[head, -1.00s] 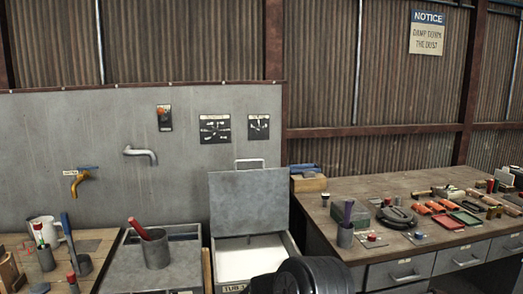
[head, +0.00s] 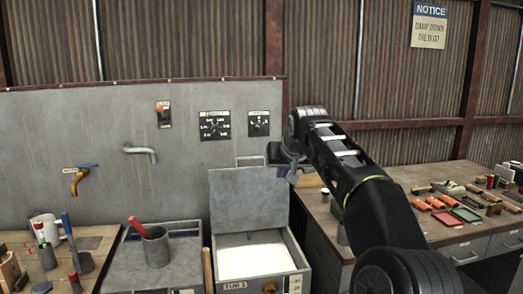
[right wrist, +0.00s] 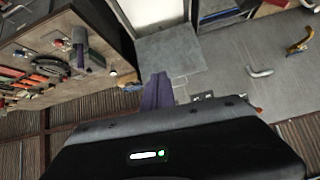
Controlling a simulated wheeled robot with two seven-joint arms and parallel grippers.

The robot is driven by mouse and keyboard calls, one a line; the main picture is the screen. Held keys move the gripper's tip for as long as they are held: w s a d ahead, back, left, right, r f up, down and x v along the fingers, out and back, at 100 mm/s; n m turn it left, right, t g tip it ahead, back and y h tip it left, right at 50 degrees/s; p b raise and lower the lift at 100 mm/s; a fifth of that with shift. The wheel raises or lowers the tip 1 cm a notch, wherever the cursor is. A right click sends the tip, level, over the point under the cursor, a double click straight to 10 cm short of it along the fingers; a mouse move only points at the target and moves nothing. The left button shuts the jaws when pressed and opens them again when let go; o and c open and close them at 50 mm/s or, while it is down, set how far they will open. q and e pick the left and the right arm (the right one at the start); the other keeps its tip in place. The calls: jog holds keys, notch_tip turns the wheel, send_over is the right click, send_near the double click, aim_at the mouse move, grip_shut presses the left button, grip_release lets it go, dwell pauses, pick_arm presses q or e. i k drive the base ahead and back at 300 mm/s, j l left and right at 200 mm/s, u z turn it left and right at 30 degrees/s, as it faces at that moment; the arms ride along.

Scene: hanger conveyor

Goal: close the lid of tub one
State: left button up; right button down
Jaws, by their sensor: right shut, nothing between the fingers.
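Tub one (head: 303,262) is a grey metal tub labelled TUB 1, with white contents inside. Its flat grey lid (head: 245,202) stands open and upright at the back of the tub, with a handle (head: 250,158) on its top edge. My right gripper (head: 284,172) is shut and empty, by the lid's upper right corner; whether it touches the lid I cannot tell. In the right wrist view the shut fingers (right wrist: 157,92) show just in front of the lid (right wrist: 172,52). My left gripper is not in view.
A workbench (head: 330,238) with several tools and containers stands right of the tub. A grey cylinder cup (head: 155,248) with a red item stands on the left. A tap (head: 143,152) juts from the grey panel (head: 60,125) behind.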

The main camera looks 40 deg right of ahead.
aim_at(244, 199)
jog(key=i+l, duration=1.15)
jog(key=i, duration=0.05)
